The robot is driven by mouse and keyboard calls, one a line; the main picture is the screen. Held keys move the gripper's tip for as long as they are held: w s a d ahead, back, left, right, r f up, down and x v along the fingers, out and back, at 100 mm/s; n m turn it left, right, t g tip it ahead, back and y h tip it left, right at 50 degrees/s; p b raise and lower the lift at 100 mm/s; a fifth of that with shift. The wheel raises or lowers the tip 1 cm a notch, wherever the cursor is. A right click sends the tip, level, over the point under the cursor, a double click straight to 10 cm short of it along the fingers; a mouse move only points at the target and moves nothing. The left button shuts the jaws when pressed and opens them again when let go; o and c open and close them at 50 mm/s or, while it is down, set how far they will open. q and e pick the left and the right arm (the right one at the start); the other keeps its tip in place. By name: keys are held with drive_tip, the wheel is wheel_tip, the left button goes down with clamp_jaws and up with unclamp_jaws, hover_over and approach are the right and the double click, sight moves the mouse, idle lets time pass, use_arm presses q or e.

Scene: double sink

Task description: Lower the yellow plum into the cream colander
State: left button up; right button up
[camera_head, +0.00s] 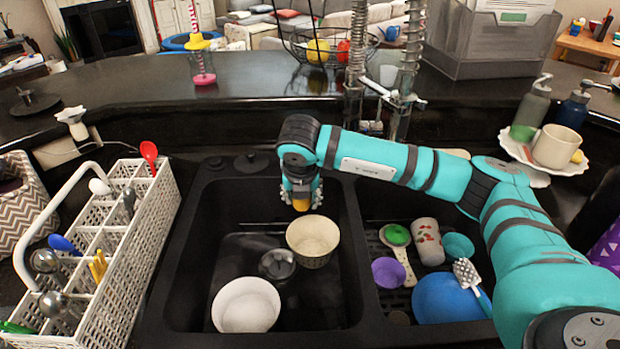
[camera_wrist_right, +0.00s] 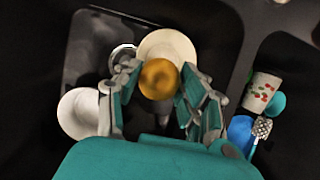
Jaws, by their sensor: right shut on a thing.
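My right gripper (camera_head: 301,197) points down over the left basin and is shut on the yellow plum (camera_head: 301,205). The plum also shows between the fingers in the right wrist view (camera_wrist_right: 158,79), where the fingers (camera_wrist_right: 160,88) flank it. The cream colander (camera_head: 313,252) stands upright on the floor of the left basin, below and slightly nearer than the plum. In the right wrist view the colander (camera_wrist_right: 172,42) lies partly behind the plum. The plum is apart from the colander in the head view. My left gripper is in neither view.
The right basin holds a blue bowl (camera_head: 445,298), a purple cup (camera_head: 388,272) and a patterned cup (camera_head: 427,240). A white cutlery basket (camera_head: 125,255) stands left of the sink.

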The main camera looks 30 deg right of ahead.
drive_tip(key=m, duration=0.1)
drive_tip(key=m+h, duration=0.1)
drive_tip(key=m+g, duration=0.1)
drive_tip(key=m, duration=0.1)
drive_tip(key=shift+w+d+r, duration=0.35)
drive_tip(key=shift+w, duration=0.05)
drive_tip(key=m, duration=0.1)
drive_tip(key=m+g, duration=0.1)
drive_tip(key=m, duration=0.1)
drive_tip(key=d+m+h+p, duration=0.1)
drive_tip(key=shift+w+r+g, duration=0.15)
drive_tip(key=shift+w+g, duration=0.15)
drive_tip(key=shift+w, duration=0.05)
wheel_tip(320, 180, down, 10)
drive_tip(key=d+m+g+b, duration=0.1)
drive_tip(key=m+b, duration=0.4)
drive_tip(key=shift+w+d+g+h+b, duration=0.2)
drive_tip(key=shift+w+g+h+b, duration=0.1)
drive_tip(key=shift+g+b, duration=0.1)
drive_tip(key=shift+s+r, duration=0.1)
drive_tip(key=shift+d, duration=0.35)
